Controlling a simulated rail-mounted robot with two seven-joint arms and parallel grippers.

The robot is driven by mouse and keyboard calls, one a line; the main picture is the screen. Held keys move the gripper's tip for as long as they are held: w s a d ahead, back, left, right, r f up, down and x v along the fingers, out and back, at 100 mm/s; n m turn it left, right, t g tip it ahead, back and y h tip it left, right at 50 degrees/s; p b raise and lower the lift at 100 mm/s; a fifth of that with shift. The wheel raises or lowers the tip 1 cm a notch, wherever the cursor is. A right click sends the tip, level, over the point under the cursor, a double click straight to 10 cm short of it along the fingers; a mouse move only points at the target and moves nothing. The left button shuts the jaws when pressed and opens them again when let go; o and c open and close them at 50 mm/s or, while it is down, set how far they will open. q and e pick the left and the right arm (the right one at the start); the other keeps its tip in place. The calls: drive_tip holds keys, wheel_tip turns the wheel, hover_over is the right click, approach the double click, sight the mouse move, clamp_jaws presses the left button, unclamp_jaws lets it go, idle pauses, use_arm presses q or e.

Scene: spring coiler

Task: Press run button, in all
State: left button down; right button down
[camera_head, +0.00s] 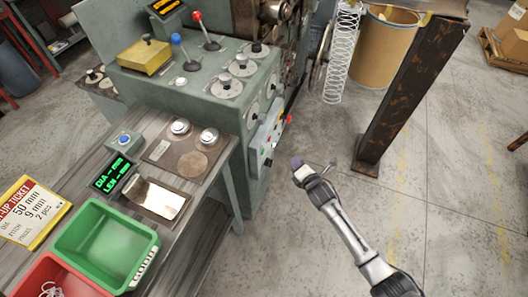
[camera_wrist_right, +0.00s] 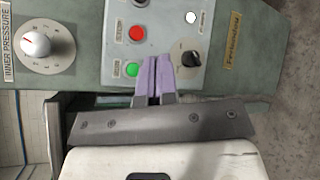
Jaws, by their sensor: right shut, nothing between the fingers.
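The grey control panel (camera_wrist_right: 165,45) of the coiler fills the upper middle of the right wrist view. It carries a green button (camera_wrist_right: 132,69), a red button (camera_wrist_right: 137,33), a white button (camera_wrist_right: 190,17) and a black selector knob (camera_wrist_right: 188,58). Their labels are too small to read. My right gripper (camera_wrist_right: 158,62) is shut and empty, its purple fingers pointing at the panel between the green button and the knob. In the head view my right gripper (camera_head: 296,161) is just right of the panel (camera_head: 265,138), seemingly apart from it. My left gripper is out of view.
The green machine (camera_head: 190,88) has dials and levers on top. A bench with a green bin (camera_head: 104,243), a red bin (camera_head: 60,275) and a job ticket (camera_head: 31,212) is at left. A rusty post (camera_head: 410,95) stands right. Open floor lies around my right arm.

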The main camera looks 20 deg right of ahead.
sight(263, 152)
drive_tip(key=w+a+b, duration=0.4)
drive_tip(key=w+a, duration=0.2)
drive_tip(key=shift+a, duration=0.15)
idle(0.3)
idle(0.8)
idle(0.6)
drive_tip(key=shift+a, duration=0.1)
idle(0.6)
drive_tip(key=shift+w+a, duration=0.25)
drive_tip(key=shift+w, duration=0.05)
